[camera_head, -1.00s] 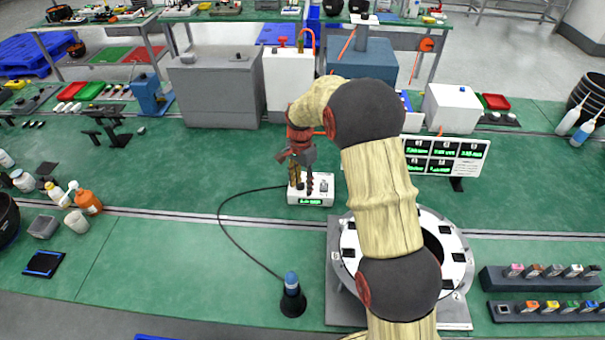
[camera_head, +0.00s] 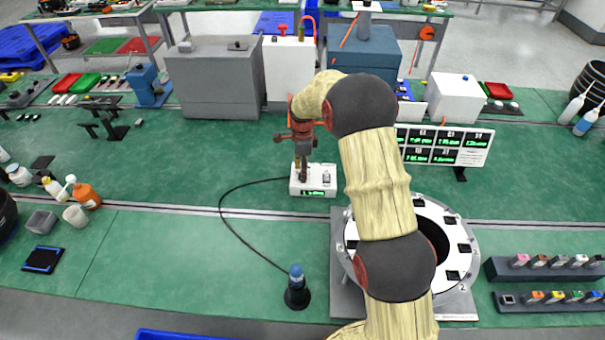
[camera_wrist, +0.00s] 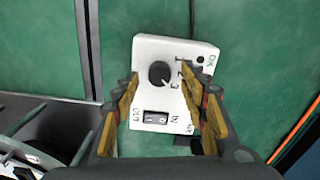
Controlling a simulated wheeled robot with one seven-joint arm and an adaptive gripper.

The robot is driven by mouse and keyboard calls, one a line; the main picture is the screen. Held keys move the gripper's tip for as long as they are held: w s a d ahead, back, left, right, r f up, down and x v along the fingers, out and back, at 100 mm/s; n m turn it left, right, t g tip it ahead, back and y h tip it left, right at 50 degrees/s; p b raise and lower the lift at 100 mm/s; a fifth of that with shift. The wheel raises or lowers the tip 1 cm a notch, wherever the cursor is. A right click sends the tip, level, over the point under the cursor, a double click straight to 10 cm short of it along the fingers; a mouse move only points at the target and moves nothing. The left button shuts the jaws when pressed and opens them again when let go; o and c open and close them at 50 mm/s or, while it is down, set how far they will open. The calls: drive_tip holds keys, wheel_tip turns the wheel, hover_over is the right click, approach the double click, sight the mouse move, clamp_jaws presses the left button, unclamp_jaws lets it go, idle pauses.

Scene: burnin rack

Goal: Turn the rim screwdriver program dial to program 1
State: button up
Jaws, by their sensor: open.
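The white controller box (camera_wrist: 172,48) lies below my gripper in the wrist view, with a black round program dial (camera_wrist: 159,73) and marks 1, 2 and 3 to the dial's right. The dial's pointer mark is small and seems to face toward 3. In the head view my gripper (camera_head: 303,162) is above the back of the box (camera_head: 299,186), which has a green display.
A black cable runs from the box to a blue-topped screwdriver in a black stand (camera_head: 297,292). A white ring fixture (camera_head: 456,225) stands at right, partly behind my arm. A display panel (camera_head: 484,146) stands behind it.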

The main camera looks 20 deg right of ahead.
drive_tip(key=shift+f, duration=0.65)
drive_tip(key=c, duration=0.3)
drive_tip(key=c, duration=0.8)
clamp_jaws()
